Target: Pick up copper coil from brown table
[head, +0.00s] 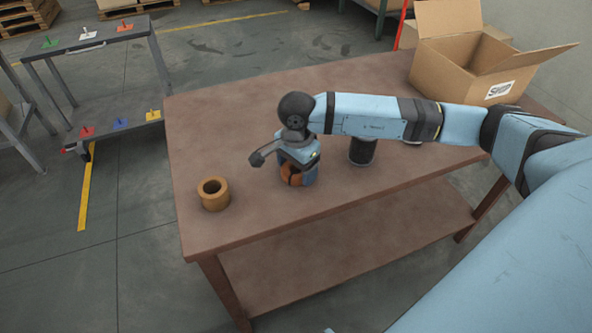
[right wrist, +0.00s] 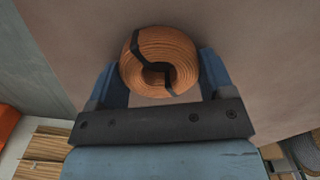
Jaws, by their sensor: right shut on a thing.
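The copper coil (right wrist: 160,55) is a round bundle of copper wire with black bands, seen between the two fingers in the right wrist view. In the head view a small part of the coil (head: 291,175) shows below my right wrist, over the brown table (head: 230,120). My right gripper (head: 297,177) points down and is shut on the coil; its fingers (right wrist: 163,72) lie on either side of it. Whether the coil touches the table is hard to tell. My left gripper is not in view.
An orange-brown ring-shaped spool (head: 213,194) stands near the table's left front edge. A black cylinder (head: 361,151) stands right of my gripper, under my arm. An open cardboard box (head: 455,75) sits at the back right. A grey rack (head: 115,80) with coloured pieces stands left.

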